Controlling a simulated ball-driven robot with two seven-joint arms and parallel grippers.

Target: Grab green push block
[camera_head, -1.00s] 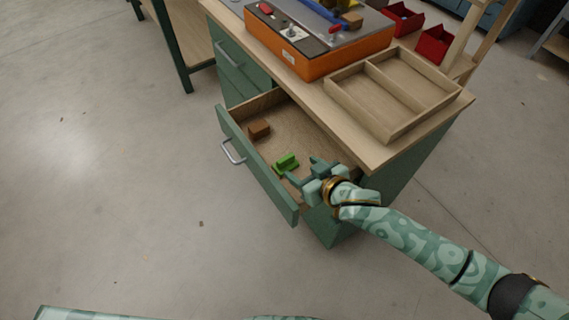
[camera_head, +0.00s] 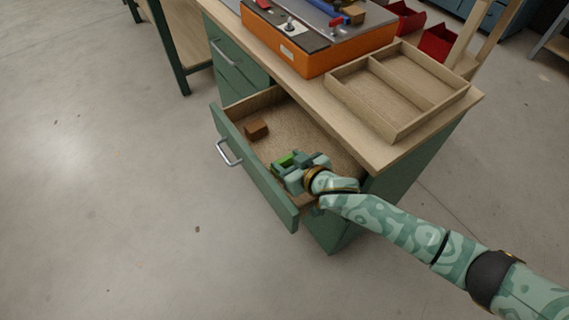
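The green push block (camera_head: 285,159) lies in the open drawer (camera_head: 257,168) of the green cabinet, mostly hidden by my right gripper. My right gripper (camera_head: 282,165) is inside the drawer, with its fingers at the block, one on its near side and one on its far side. I cannot tell whether the fingers press on the block. My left gripper is not in view.
A brown block (camera_head: 256,129) lies in the drawer's back left part. The drawer front with its handle (camera_head: 229,153) stands out on the left. A wooden tray (camera_head: 398,134) and an orange box (camera_head: 318,66) stand on the worktop above the drawer.

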